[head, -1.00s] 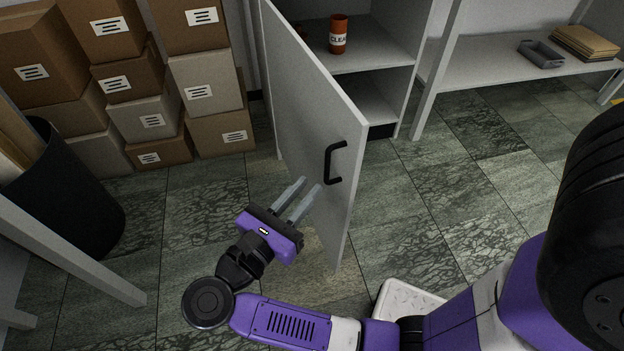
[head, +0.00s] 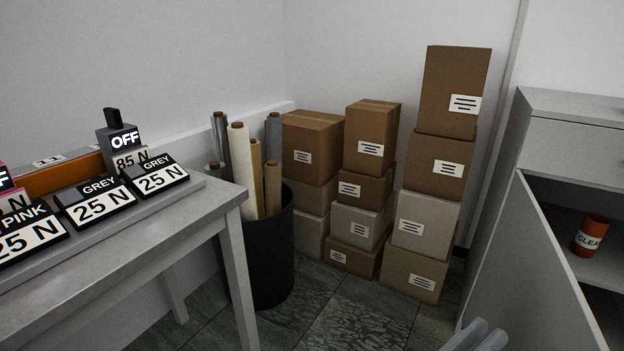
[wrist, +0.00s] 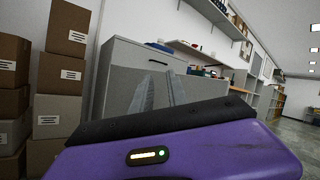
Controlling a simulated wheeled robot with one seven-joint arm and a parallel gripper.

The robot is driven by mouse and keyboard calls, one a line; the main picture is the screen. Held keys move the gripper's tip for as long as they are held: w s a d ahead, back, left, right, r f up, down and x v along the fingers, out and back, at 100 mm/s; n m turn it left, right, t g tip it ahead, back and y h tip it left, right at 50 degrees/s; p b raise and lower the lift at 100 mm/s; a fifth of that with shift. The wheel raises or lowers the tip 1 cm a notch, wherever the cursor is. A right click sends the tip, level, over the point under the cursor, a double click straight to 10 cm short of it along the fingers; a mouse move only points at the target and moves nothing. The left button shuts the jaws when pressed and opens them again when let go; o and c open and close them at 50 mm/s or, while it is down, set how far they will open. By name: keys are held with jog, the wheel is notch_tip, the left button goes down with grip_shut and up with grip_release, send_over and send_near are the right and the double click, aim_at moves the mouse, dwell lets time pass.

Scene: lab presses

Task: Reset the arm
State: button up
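My gripper (wrist: 160,94) shows in the wrist view with its two grey fingers apart and nothing between them. It points up toward a grey cabinet (wrist: 128,62). In the head view only the tips of my gripper (head: 478,337) show at the bottom edge, in front of the cabinet's door (head: 525,275). The rest of my arm is out of that view. The door stands open, and its handle is not in view.
A table (head: 150,235) with labelled blocks (head: 100,200) stands at the left. A dark bin (head: 270,275) holds several rolls. Boxes (head: 415,225) are stacked by the wall. An orange container (head: 590,237) stands inside the cabinet (head: 575,103).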

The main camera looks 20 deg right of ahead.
jog(key=s+a+n+t+y, duration=0.1)
jog(key=a+n+t+y, duration=0.4)
jog(key=n, duration=0.6)
jog(key=s+a+n+t+y, duration=0.1)
jog(key=a+n+t+y, duration=0.3)
jog(key=n+t, duration=0.55)
jog(key=s+a+n+t+y, duration=0.1)
jog(key=a+n+t+y, duration=0.4)
jog(key=n, duration=0.8)
jog(key=s+d+f+n+g+y, duration=0.1)
jog(key=s+f+n+g+y, duration=0.75)
jog(key=s+f+n, duration=0.5)
notch_tip(320, 180, up, 27)
jog(key=s+p, duration=0.2)
jog(key=p, duration=2.3)
jog(key=shift+s+p, duration=0.3)
jog(key=shift+h, duration=0.25)
